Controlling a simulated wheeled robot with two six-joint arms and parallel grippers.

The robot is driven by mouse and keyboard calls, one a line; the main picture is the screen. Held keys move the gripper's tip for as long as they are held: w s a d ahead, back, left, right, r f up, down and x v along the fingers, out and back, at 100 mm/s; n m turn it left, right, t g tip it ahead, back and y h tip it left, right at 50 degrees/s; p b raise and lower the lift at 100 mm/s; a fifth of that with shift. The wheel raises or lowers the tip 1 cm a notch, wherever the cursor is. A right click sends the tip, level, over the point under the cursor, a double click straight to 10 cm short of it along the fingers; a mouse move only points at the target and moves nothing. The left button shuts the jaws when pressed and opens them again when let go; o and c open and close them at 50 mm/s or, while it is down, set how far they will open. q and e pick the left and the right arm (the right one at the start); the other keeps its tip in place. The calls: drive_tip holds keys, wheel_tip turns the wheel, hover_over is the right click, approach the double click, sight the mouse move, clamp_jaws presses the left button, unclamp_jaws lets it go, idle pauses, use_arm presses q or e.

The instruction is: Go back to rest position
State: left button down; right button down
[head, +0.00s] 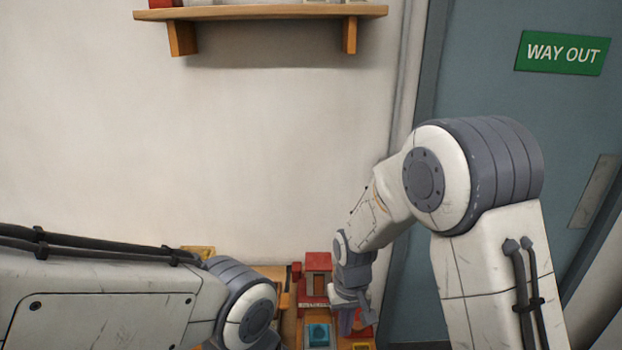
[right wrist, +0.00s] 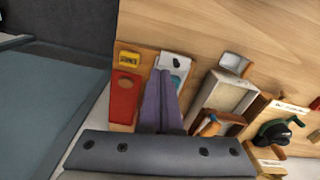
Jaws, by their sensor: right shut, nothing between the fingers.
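My right arm comes in from the right of the head view and bends down toward a wooden bench. My right gripper (head: 348,322) hangs low beside a red machine, partly hidden by its own wrist. In the right wrist view its two purple-grey fingers (right wrist: 160,98) lie together, shut with nothing held.
The red machine (head: 317,275) and a blue item (head: 318,334) stand on the bench. The right wrist view shows a red piece (right wrist: 123,97), a wooden box (right wrist: 231,94) and a dark-handled device (right wrist: 279,132). A shelf (head: 262,12) is on the wall. A grey-blue door (head: 480,80) stands right.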

drive_tip(key=s+a+r+n+b, duration=0.1)
drive_tip(key=s+r+n+b, duration=0.1)
drive_tip(key=s, duration=0.9)
drive_tip(key=s+a+r+n+b, duration=0.2)
drive_tip(key=s+r+n+b, duration=0.1)
drive_tip(key=s, duration=0.8)
drive_tip(key=shift+s+r+y, duration=0.2)
drive_tip(key=shift+r+y, duration=0.2)
drive_tip(key=shift+r, duration=0.35)
